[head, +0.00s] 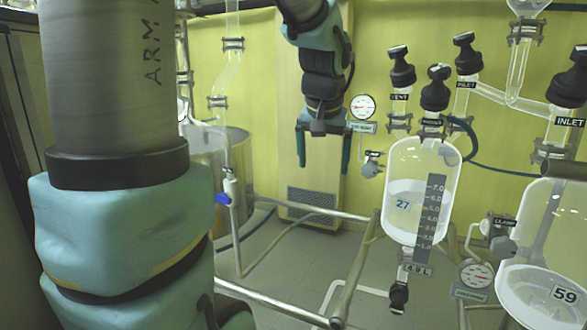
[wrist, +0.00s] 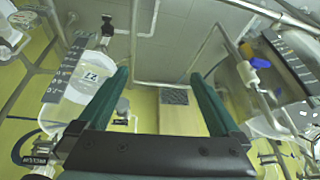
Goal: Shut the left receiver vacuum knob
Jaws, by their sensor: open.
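The left receiver (head: 405,185) is a clear glass vessel marked 27, partly filled, right of centre in the head view. It shows upside down at the left of the wrist view (wrist: 75,95). Its vacuum knob (head: 436,90) is black, on a short glass neck above the vessel, with a small label below it. A dark knob at the lower left edge of the wrist view (wrist: 42,171) appears to be the same one. My gripper (head: 323,168) points down, open and empty, left of the receiver and apart from the knob. Its fingers also show in the wrist view (wrist: 158,72).
Vent (head: 401,66) and inlet (head: 466,55) knobs stand close by. A pressure gauge (head: 362,107) is between my gripper and the receiver. A second receiver (head: 550,240), marked 59, is at right. Metal rails (head: 355,265) run below. A steel drum (head: 238,160) stands left.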

